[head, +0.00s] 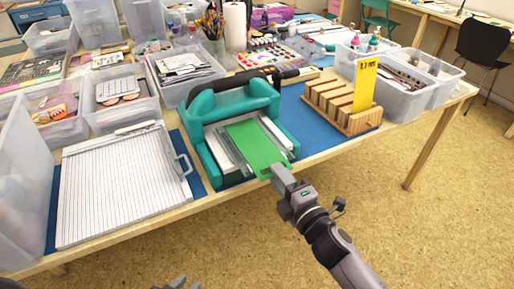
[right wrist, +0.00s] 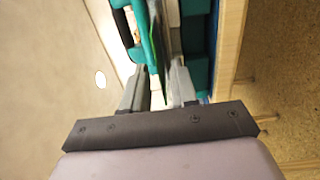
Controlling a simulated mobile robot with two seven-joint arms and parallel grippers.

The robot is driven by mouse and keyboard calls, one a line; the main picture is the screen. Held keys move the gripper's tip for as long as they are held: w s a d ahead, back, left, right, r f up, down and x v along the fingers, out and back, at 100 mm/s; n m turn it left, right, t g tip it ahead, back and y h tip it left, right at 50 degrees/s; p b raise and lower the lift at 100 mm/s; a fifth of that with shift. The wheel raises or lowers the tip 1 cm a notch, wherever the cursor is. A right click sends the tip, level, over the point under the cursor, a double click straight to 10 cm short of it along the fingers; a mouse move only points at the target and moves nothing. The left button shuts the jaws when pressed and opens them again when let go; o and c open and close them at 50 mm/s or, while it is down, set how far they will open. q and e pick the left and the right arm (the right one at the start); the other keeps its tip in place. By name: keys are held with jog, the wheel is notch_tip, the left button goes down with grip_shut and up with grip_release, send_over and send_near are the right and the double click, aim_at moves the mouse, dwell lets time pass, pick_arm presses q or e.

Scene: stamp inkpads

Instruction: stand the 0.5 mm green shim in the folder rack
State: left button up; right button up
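The green shim (head: 254,143) lies in the teal press (head: 202,115), its front end sticking out toward me. My right gripper (head: 280,176) is at that front end. In the right wrist view the green shim (right wrist: 157,50) shows nearly edge-on between the fingers of my right gripper (right wrist: 160,88), with gaps beside it, so the gripper looks open around it. The wooden folder rack (head: 343,117) stands to the right of the press, with a yellow plate (head: 365,86) upright in its far-right end. Only a bit of my left gripper (head: 178,284) shows at the bottom edge.
A white ridged board (head: 118,185) with a handle lies left of the press. Clear bins (head: 188,74) stand behind the press, and more (head: 400,92) are right of the rack. A blue mat (head: 300,125) lies under press and rack, with bare space between them.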

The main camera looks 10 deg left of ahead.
grip_shut()
jog(key=shift+r, duration=0.1)
jog(key=r+p, duration=0.1)
jog(key=s+r+p, duration=0.1)
jog(key=shift+d+p, duration=0.3)
jog(key=shift+d, duration=0.1)
